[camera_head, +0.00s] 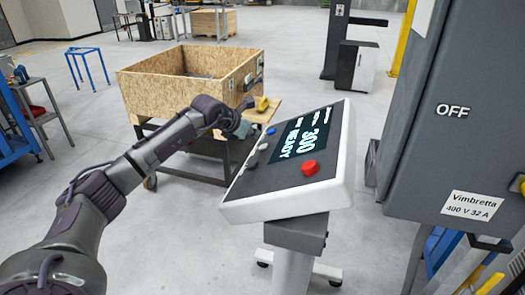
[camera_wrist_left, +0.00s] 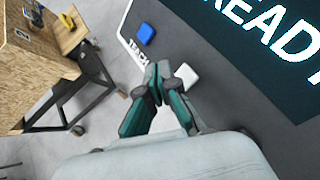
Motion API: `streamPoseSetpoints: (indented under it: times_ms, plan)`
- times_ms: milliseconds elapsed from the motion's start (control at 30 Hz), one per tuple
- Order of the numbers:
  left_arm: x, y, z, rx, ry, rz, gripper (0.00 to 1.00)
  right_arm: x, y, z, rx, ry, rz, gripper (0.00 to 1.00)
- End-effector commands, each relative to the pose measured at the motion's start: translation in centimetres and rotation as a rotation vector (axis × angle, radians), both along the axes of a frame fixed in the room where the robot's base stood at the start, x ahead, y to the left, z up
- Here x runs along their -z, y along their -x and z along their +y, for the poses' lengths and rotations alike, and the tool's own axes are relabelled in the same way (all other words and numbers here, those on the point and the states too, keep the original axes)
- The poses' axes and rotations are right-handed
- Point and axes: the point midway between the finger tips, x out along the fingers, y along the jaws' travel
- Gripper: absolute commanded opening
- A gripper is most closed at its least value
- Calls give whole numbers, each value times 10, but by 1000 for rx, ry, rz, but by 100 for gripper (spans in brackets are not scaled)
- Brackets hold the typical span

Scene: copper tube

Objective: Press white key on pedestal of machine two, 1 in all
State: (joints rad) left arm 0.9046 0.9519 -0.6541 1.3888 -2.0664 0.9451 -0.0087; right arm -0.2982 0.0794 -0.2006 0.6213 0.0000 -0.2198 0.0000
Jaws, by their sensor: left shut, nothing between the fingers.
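The pedestal's tilted control panel (camera_head: 240,207) has a dark face with a lit display (camera_head: 305,133) reading 300 and READY. A white key (camera_wrist_left: 187,76) is close beside my left gripper's fingertips (camera_wrist_left: 160,84) in the left wrist view, partly hidden by a finger. A blue key (camera_wrist_left: 146,33) is farther along the panel edge, and it also shows in the head view (camera_head: 271,131). My left gripper is shut and empty, at the panel's far left edge in the head view (camera_head: 246,130). I cannot tell whether it touches the panel. The right gripper is out of view.
A red button (camera_head: 310,168) is at the panel's near right. Pale keys (camera_head: 252,160) line its left side. A wooden crate (camera_head: 150,95) on a dark wheeled cart stands behind my left arm. A grey cabinet (camera_head: 440,130) marked OFF is at the right.

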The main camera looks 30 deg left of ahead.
Motion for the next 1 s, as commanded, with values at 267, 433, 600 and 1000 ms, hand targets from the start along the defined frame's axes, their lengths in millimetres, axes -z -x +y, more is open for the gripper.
streamPoseSetpoints:
  times_ms: [267, 433, 600, 1000]
  plan:
    - [13, -2, -7, 0, 2, -1, 0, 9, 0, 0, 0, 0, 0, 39]
    - [12, -2, -8, 0, 0, -1, 0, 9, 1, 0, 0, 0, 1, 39]
    - [12, -2, -7, 0, 0, 0, 0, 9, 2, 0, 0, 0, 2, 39]
    - [12, -2, -7, 0, 0, 0, 0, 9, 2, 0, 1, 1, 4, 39]
